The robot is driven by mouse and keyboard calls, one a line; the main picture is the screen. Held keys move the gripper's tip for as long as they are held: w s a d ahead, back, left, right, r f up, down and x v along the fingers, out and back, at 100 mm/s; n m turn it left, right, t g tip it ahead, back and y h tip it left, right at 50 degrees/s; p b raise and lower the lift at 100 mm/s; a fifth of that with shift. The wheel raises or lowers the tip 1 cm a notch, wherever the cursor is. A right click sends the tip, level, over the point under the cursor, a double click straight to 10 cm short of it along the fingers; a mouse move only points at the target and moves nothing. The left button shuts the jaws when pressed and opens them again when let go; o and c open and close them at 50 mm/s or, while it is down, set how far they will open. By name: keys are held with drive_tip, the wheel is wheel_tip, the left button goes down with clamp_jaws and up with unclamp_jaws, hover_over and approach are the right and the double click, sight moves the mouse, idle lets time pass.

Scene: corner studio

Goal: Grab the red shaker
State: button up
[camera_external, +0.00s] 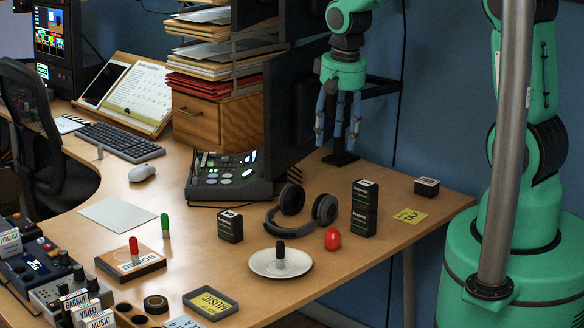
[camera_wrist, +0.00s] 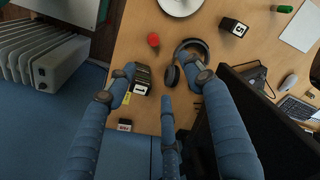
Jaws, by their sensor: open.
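The red egg-shaped shaker (camera_external: 332,239) sits on the wooden desk, right of the white plate and in front of the headphones. It also shows in the wrist view (camera_wrist: 153,40), near the top, unobstructed. My gripper (camera_external: 338,138) hangs above the back of the desk with blue fingers pointing down, open and empty. It is well above and behind the shaker, apart from it. In the wrist view my gripper's fingers (camera_wrist: 166,88) are spread, and the shaker lies beyond their tips.
Black headphones (camera_external: 298,212) and stacked black boxes (camera_external: 364,208) stand close to the shaker. The white plate (camera_external: 264,265) holds a dark-and-white capsule. A monitor (camera_external: 296,110) stands left of my gripper. A red-topped capsule (camera_external: 134,246) stands on a box farther left.

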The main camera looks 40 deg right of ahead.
drive_tip(key=m+g, duration=0.1)
drive_tip(key=m, duration=0.1)
hover_over(333, 231)
wheel_tip(333, 231, down, 14)
drive_tip(key=shift+f+b, duration=0.6)
drive_tip(key=shift+f, duration=3.7)
drive_tip(key=shift+f, duration=0.1)
drive_tip(key=shift+f+b, duration=0.65)
drive_tip(key=shift+f, duration=1.85)
drive_tip(key=c, duration=1.2)
